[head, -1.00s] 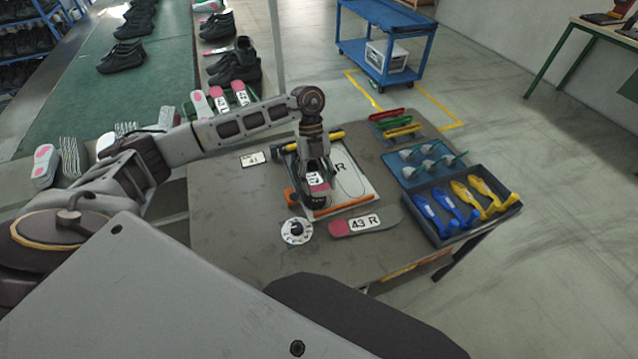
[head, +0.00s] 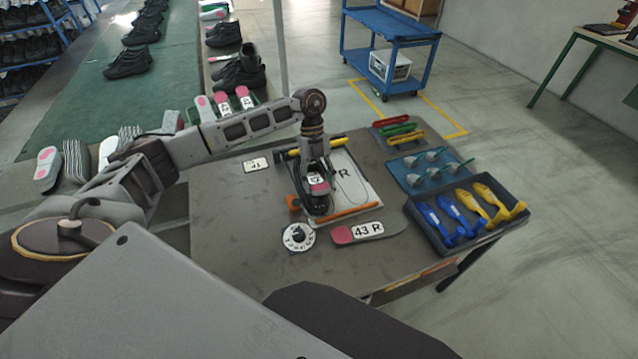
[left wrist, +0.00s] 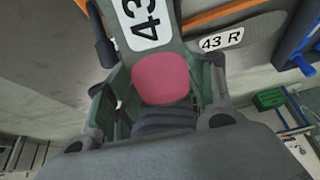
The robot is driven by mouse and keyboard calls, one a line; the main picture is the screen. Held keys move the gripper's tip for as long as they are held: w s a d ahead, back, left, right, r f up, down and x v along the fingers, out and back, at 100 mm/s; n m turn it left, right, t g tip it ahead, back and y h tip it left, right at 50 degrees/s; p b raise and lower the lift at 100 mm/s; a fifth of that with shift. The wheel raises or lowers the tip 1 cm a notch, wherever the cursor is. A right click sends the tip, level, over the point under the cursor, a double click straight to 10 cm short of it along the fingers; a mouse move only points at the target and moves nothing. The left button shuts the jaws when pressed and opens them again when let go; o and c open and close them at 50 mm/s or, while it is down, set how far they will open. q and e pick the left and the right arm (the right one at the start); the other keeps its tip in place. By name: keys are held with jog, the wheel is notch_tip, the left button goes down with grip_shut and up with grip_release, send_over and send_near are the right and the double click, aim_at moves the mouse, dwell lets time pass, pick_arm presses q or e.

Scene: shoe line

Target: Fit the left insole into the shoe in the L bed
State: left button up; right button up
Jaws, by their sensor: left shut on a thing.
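My left gripper (head: 318,186) is shut on an insole (head: 316,179) with a white 43 label and a pink heel patch. It holds the insole over the left side of the board marked R (head: 352,168). In the left wrist view the insole (left wrist: 161,78) runs up between the fingers, its pink patch nearest the wrist. The letter on its label is cut off. A dark shape under the gripper looks like the shoe (head: 318,208). The gripper hides most of that bed, and I cannot tell whether insole and shoe touch. My right gripper is not in view.
A 43 R insole (head: 370,231) lies on the table in front of the board, next to a round dial (head: 298,237). A dark tray (head: 437,239) with blue and yellow tools stands at right. A small card (head: 256,164) lies at left. The table's left front is clear.

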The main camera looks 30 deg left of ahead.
aim_at(315, 180)
pick_arm(q)
jog(key=shift+w+a+f+b, duration=0.3)
jog(key=shift+w+a+b, duration=0.05)
jog(key=shift+w+a, duration=0.25)
jog(key=shift+w+a+f+b, duration=0.3)
jog(key=shift+w+a, duration=0.15)
jog(key=shift+w, duration=0.15)
jog(key=shift+w+a+f, duration=0.2)
jog(key=shift+w+a, duration=0.25)
jog(key=shift+w, duration=0.05)
jog(key=shift+s+d+f+t+y+b, duration=0.15)
jog(key=shift+f+t+y+b, duration=0.3)
jog(key=shift+f, duration=0.4)
jog(key=o, duration=0.6)
jog(key=shift+c, duration=0.2)
jog(key=shift+o, duration=2.2)
jog(key=shift+r+p, duration=0.35)
jog(key=shift+r, duration=0.15)
jog(key=shift+r+p, duration=0.45)
jog(key=shift+r, duration=0.25)
jog(key=shift+r+p, duration=0.25)
jog(key=shift+p, duration=0.15)
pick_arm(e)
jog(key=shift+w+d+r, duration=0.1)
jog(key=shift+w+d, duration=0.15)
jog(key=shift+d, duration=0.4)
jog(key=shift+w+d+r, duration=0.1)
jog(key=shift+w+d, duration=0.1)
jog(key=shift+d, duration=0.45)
